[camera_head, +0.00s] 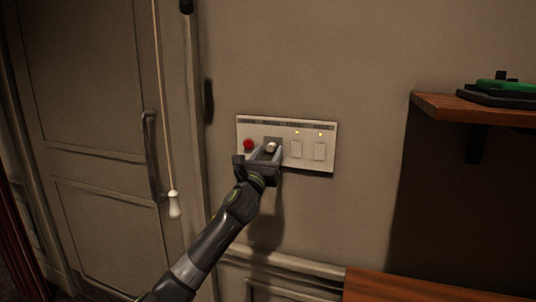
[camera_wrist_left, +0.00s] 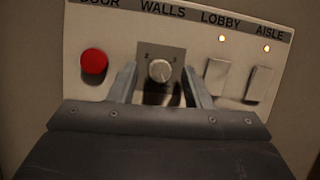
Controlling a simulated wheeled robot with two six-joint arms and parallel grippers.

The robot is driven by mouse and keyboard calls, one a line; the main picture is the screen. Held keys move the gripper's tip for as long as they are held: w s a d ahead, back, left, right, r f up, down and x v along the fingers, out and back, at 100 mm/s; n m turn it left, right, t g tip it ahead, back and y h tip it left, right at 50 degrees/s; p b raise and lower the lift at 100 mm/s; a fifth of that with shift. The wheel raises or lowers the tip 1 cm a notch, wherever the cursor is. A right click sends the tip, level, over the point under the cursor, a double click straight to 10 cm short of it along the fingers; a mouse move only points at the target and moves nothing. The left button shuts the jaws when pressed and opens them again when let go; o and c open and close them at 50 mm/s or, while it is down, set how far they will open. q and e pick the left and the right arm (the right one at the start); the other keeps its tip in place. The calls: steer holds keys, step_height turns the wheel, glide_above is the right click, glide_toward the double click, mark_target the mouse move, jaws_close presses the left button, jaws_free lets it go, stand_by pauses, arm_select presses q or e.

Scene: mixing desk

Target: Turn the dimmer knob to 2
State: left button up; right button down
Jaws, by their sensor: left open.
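The dimmer knob (camera_wrist_left: 160,71) is a small silvery round knob on a dark square plate (camera_wrist_left: 147,54) under the label WALLS, with the numbers 2 and 3 readable above it. Its pointer direction is too small to tell. In the head view the knob (camera_head: 271,147) shows between the fingers of my left gripper (camera_head: 265,153). The left gripper is open, with one finger on each side of the knob; I cannot tell whether either touches it. In the left wrist view the gripper (camera_wrist_left: 161,88) hides the plate's lower part. My right gripper is not in view.
The white wall panel (camera_head: 328,165) also carries a red button (camera_head: 248,144) under DOOR and two rocker switches (camera_head: 296,149) under LOBBY and AISLE with lit lamps. A pull cord (camera_head: 174,204) hangs at the left by a door (camera_head: 95,130). A wooden shelf (camera_head: 450,108) juts out at right.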

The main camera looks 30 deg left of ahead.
arm_select(q)
jaws_close()
steer(key=shift+n, duration=0.4)
